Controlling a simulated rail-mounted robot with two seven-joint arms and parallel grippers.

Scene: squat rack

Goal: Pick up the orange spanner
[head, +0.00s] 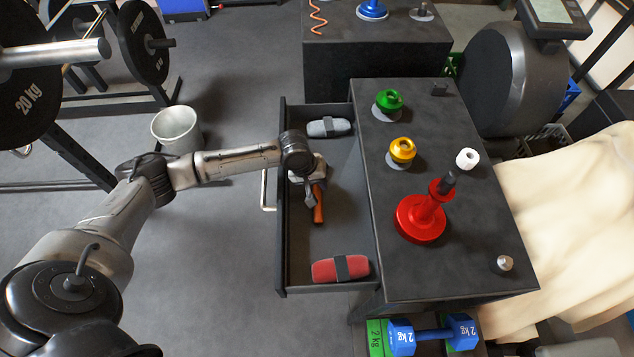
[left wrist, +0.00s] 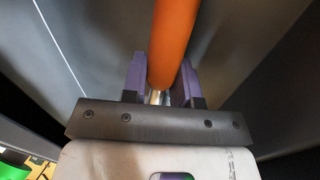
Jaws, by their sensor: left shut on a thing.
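The orange spanner (head: 319,208) is partly hidden under my left gripper, inside the open drawer of the dark table. Its orange handle points toward the near end of the drawer. My left gripper (head: 311,193) reaches down into the drawer and is shut on the spanner. In the left wrist view the orange handle (left wrist: 174,40) runs up from between the two purple-grey fingers (left wrist: 161,78). I cannot tell whether the spanner touches the drawer floor. My right gripper is in neither view.
The open drawer (head: 282,245) also holds a grey case (head: 329,127) and a red case (head: 341,268). On the dark table (head: 470,245) stand green (head: 389,100), yellow (head: 402,150) and red (head: 421,218) items. A white bin (head: 176,130) stands on the floor at left.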

